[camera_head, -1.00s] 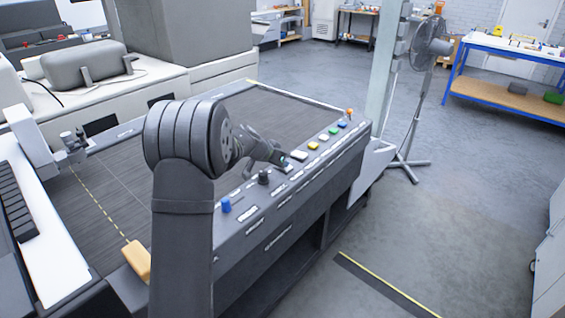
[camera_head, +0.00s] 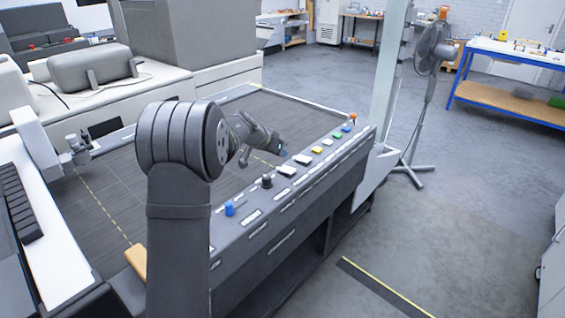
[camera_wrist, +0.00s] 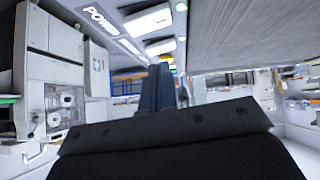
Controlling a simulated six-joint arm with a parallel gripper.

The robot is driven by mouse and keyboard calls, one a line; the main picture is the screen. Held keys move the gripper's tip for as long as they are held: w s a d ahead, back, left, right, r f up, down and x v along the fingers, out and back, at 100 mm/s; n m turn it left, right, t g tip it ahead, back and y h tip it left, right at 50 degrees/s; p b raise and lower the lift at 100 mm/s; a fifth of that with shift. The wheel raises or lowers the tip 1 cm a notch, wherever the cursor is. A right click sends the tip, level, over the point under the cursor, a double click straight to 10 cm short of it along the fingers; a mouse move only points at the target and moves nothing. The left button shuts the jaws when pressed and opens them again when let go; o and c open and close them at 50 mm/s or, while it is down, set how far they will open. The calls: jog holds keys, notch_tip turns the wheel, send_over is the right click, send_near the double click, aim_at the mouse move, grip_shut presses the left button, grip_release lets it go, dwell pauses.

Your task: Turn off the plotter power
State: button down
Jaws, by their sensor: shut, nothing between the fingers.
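The plotter's control panel (camera_head: 310,172) runs along the near right edge of its dark bed (camera_head: 270,112). Two white rocker switches (camera_head: 287,170) (camera_head: 301,159) sit on it. In the wrist view, the label POWER (camera_wrist: 101,19) stands beside one white rocker switch (camera_wrist: 148,20), with a second white switch (camera_wrist: 160,46) beyond it. How the rockers are tipped I cannot tell. My gripper (camera_head: 284,151) is shut and empty, just on the bed side of the white rockers, apparently clear of them. Its fingers also show in the wrist view (camera_wrist: 157,88).
A blue knob (camera_head: 230,209) and a black knob (camera_head: 267,181) stand nearer on the panel. Yellow (camera_head: 317,150), green (camera_head: 328,142) and blue (camera_head: 346,129) buttons and an orange-red knob (camera_head: 353,118) lie farther along. A fan (camera_head: 432,50) stands beyond; the floor at right is open.

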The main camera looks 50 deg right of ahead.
jog(key=v, duration=0.9)
jog(key=shift+w+a, duration=0.2)
jog(key=shift+a, duration=0.05)
jog(key=shift+s+a+r+g, duration=0.1)
jog(key=shift+s+a+g, duration=0.15)
jog(key=shift+s, duration=0.4)
jog(key=shift+d, duration=0.1)
